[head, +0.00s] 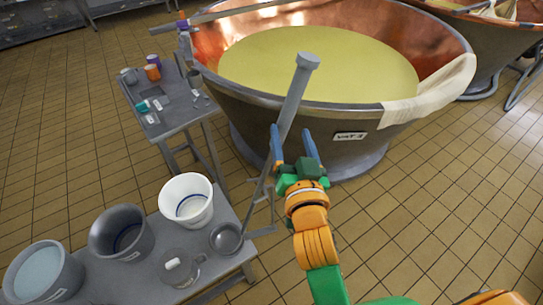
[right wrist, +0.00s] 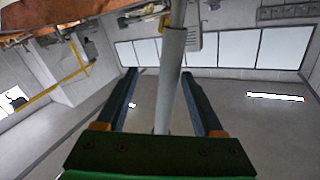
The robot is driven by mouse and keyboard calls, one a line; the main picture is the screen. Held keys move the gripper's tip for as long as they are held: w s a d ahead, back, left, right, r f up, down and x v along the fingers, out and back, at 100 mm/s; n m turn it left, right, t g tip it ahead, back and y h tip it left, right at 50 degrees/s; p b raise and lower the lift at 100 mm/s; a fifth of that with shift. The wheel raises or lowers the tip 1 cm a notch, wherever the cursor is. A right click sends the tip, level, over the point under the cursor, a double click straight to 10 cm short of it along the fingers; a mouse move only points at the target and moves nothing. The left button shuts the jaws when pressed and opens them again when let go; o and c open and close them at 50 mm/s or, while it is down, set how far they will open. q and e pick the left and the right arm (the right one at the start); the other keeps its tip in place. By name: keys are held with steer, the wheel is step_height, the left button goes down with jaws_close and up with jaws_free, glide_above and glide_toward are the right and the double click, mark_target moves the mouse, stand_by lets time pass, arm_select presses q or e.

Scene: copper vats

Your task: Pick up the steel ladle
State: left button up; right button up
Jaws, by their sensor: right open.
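The steel ladle stands tilted, with its bowl (head: 227,238) at the right end of the low grey bench. Its long handle (head: 297,85) rises to the right, past the front of the copper vat. Its thick grey grip also shows in the right wrist view (right wrist: 171,75). My right gripper (head: 294,136) is open, with blue fingers pointing up toward the vat. In the right wrist view the grip runs between the two fingers, with a gap to each side. Whether the handle lies fully within their depth is hard to tell. My left gripper is not in view.
The copper vat (head: 235,92) of yellow liquid stands behind the ladle, with a cloth (head: 440,92) over its rim. A white bucket (head: 186,201), grey buckets (head: 122,233) and a grey jug (head: 181,270) stand on the bench. A small side table (head: 180,113) is at left. Tiled floor at right is clear.

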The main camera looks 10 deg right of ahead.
mark_target(282, 114)
steer(key=shift+w+a+r+p, duration=0.2)
steer(key=shift+w+r+p, duration=0.1)
steer(key=shift+w, duration=0.1)
steer(key=shift+w+a+r, duration=0.15)
steer(key=shift+w+a, duration=0.2)
steer(key=shift+a, duration=0.1)
steer(key=w+p, duration=0.1)
steer(key=w, duration=0.1)
steer(key=w+d+p, duration=0.1)
steer(key=w, duration=0.1)
steer(key=shift+w+r, duration=0.2)
steer(key=shift+w, duration=0.05)
steer(key=shift+w+d+f, duration=0.1)
steer(key=shift+w+f, duration=0.1)
steer(key=shift+w, duration=0.1)
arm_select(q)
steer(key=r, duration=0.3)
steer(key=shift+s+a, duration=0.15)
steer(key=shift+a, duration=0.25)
arm_select(e)
steer(key=shift+s+r, duration=0.1)
steer(key=shift+s, duration=0.05)
steer(key=c, duration=0.7)
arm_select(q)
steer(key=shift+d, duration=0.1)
arm_select(e)
jaws_close()
